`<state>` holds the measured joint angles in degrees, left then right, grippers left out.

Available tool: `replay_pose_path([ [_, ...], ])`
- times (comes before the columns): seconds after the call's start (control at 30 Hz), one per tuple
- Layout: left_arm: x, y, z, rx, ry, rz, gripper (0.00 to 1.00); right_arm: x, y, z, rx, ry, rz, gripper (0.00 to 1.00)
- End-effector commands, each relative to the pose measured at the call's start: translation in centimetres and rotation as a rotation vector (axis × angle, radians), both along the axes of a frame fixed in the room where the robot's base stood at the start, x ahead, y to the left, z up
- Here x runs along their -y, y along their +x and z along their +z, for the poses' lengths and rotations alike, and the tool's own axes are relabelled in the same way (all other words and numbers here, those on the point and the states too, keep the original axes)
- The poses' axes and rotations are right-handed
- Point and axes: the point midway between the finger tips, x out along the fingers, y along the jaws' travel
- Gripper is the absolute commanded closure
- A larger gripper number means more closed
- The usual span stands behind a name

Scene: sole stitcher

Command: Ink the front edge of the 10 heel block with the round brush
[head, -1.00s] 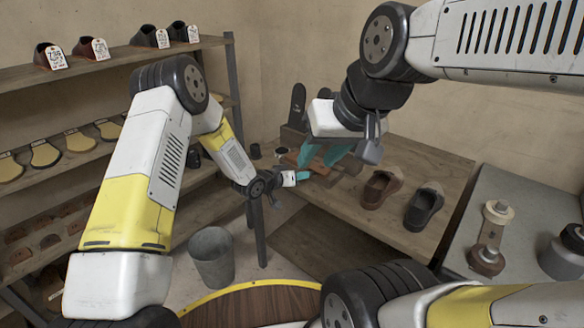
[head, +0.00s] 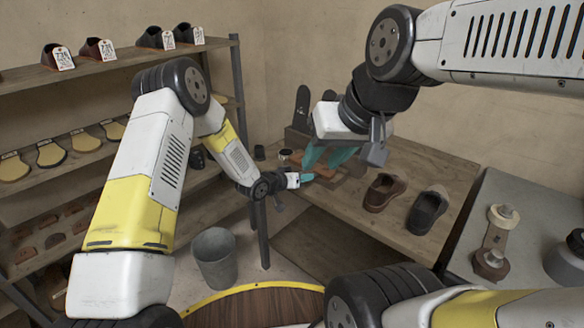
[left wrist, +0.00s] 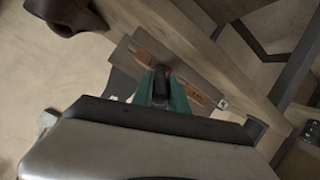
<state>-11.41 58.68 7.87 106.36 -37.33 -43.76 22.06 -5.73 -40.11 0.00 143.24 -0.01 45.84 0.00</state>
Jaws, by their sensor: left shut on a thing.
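My left gripper (head: 305,178) reaches in low at the front edge of the workbench, its teal fingers pointing right. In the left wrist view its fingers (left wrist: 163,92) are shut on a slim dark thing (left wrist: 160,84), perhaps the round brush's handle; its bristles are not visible. My right gripper (head: 327,158) hangs over the bench with teal fingers pointing down, close to an orange-brown piece (head: 323,173). I cannot tell whether they touch it, or whether it is the 10 heel block. No number or front edge can be read there.
The workbench (head: 400,232) also carries two dark shoes (head: 384,192), (head: 427,210) and a small dark pot (head: 285,154). Shelves (head: 75,75) with tagged shoe parts and soles stand left. A grey bucket (head: 213,258) stands on the floor. A grey machine table (head: 520,215) is at right.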

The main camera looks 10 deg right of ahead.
Motion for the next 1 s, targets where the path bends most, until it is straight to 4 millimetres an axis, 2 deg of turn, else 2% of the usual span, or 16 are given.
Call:
replay_pose_path([
  [1.0,2.1,-2.7,0.0,0.0,-0.001,-0.001,1.0,0.0,0.0,0.0,0.0,0.0,0.0,0.64],
])
